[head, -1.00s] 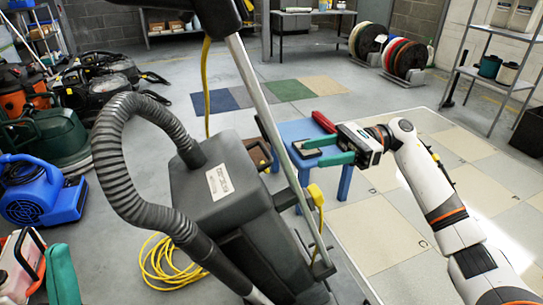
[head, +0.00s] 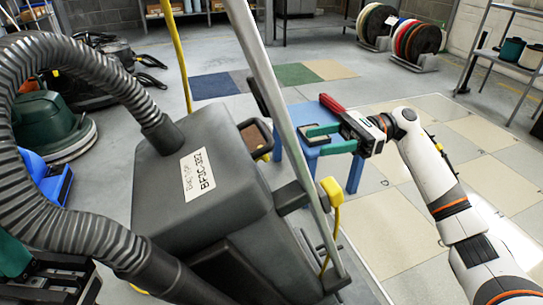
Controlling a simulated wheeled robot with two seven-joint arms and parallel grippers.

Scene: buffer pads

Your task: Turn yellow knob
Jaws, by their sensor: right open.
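A yellow knob-like piece (head: 332,192) sits low on the metal handle pole (head: 285,115) of a grey floor machine (head: 205,180). A yellow cord runs down from it, and I cannot tell whether it turns. My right gripper (head: 308,139), with green fingers, is open and empty. It appears above and behind the yellow piece in the picture, over a blue stool, apart from the piece. My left gripper (head: 42,272) shows only in part at the lower left edge; its fingertips are not clear.
The blue stool (head: 353,174) stands behind the machine, with a red-handled item (head: 330,103) on it. A thick grey hose (head: 60,55) arches across the left. Cable reels (head: 405,45) stand at the back. Tiled floor (head: 410,240) is open at right.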

